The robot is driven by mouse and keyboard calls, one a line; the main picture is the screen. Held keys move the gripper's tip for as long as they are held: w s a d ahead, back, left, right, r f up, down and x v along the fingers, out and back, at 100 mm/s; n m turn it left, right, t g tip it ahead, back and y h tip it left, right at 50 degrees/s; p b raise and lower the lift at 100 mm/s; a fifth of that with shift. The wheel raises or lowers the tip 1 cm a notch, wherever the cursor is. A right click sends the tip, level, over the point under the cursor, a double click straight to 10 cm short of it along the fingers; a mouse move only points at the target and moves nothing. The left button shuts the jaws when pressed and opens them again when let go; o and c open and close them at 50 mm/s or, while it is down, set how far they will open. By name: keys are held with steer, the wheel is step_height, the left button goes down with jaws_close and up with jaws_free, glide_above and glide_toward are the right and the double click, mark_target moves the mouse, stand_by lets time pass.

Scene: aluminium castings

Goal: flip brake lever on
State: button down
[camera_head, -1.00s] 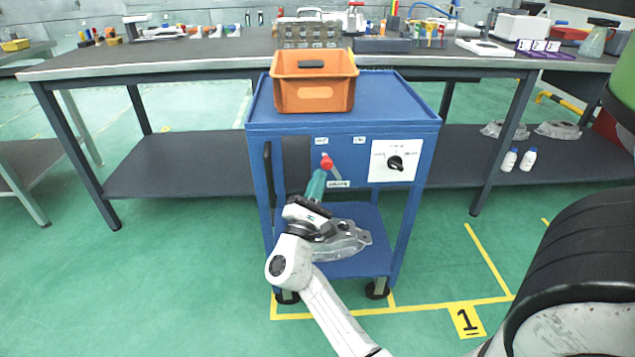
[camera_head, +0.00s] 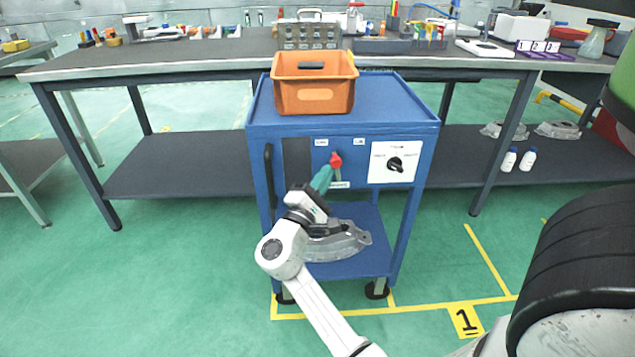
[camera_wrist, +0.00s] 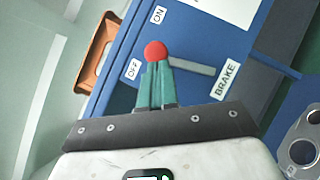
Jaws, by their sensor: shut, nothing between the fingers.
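The brake lever, a grey bar with a red knob (camera_head: 336,159), is on the front of the blue cart. In the wrist view the knob (camera_wrist: 155,51) lies at my fingertips and the bar (camera_wrist: 190,65) runs right towards the BRAKE label (camera_wrist: 226,80). The lever stands roughly upright, between the OFF label (camera_wrist: 133,69) and the ON label (camera_wrist: 158,14). My gripper (camera_head: 328,171) has teal fingers, shut and empty. Its tips (camera_wrist: 157,67) are against or just beside the knob, on its left in the head view; exact contact is hard to tell.
The blue cart (camera_head: 410,124) carries an orange bin (camera_head: 313,100) on top and a grey casting (camera_head: 340,246) on its lower shelf. A black rotary knob (camera_head: 395,164) on a white plate sits right of the lever. A long workbench (camera_head: 190,63) stands behind.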

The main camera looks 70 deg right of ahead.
steer(key=m+y, duration=0.1)
steer(key=s+r+m+y+p, duration=0.1)
steer(key=m, duration=0.1)
steer(key=s+d+m+p, duration=0.1)
steer(key=shift+r+m+g+y, duration=0.3)
steer(key=shift+m+g+y, duration=0.1)
steer(key=shift+s+d+m+y+p, duration=0.25)
steer(key=shift+s+m+y+p, duration=0.25)
steer(key=shift+s+m+p, duration=0.3)
steer(key=shift+s, duration=0.1)
